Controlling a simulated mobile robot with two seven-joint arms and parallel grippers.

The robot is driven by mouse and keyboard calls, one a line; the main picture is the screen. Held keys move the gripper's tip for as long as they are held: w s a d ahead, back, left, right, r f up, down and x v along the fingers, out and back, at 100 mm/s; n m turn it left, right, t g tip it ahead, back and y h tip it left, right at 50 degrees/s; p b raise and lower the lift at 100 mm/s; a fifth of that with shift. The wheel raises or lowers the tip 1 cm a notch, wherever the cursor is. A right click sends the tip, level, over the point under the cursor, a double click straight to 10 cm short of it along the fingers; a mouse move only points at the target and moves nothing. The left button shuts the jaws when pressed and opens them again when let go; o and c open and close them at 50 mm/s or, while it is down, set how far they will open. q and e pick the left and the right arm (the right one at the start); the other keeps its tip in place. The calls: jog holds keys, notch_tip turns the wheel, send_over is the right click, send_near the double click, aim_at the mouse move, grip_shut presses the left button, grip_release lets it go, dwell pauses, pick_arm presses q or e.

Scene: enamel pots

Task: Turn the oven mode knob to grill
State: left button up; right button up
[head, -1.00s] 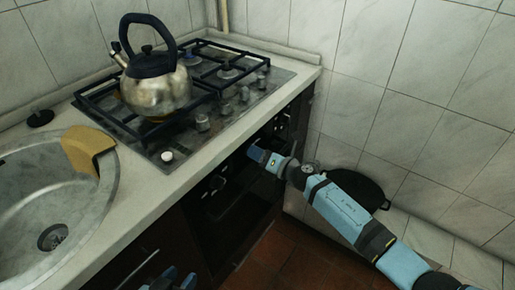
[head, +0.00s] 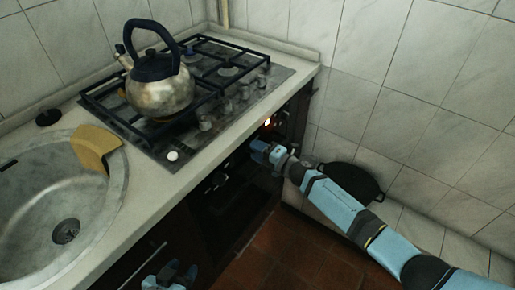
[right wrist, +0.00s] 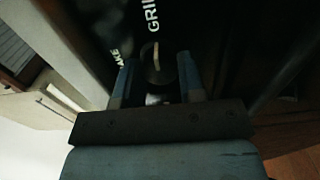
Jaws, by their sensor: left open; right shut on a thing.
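The oven mode knob (right wrist: 156,66) sits on the dark panel between the fingers of my right gripper (right wrist: 160,76) in the right wrist view. The gripper is shut on it. Lettering starting "GRI" (right wrist: 152,16) stands just above the knob, and part of another word, ending "KE", is at its left. The knob's ridge runs roughly towards the "GRI" lettering; its pointer mark is not clear. In the head view my right gripper (head: 266,152) is at the oven's front panel and hides the knob. My left gripper (head: 170,277) is open and empty at the bottom edge.
Above are the worktop, the gas hob (head: 215,85) with a kettle (head: 160,88), and a sink (head: 60,190) with a tan cloth-like piece. A dark pan (head: 352,180) is behind my right arm.

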pick_arm(q)
jog(key=shift+r, duration=0.1)
dwell(0.4)
pick_arm(e)
jog(key=o, duration=0.9)
jog(key=shift+o, duration=0.2)
pick_arm(q)
jog(key=shift+r+p, duration=0.15)
jog(key=shift+p, duration=0.7)
pick_arm(e)
jog(key=v, duration=1.4)
pick_arm(q)
jog(key=shift+r, duration=0.2)
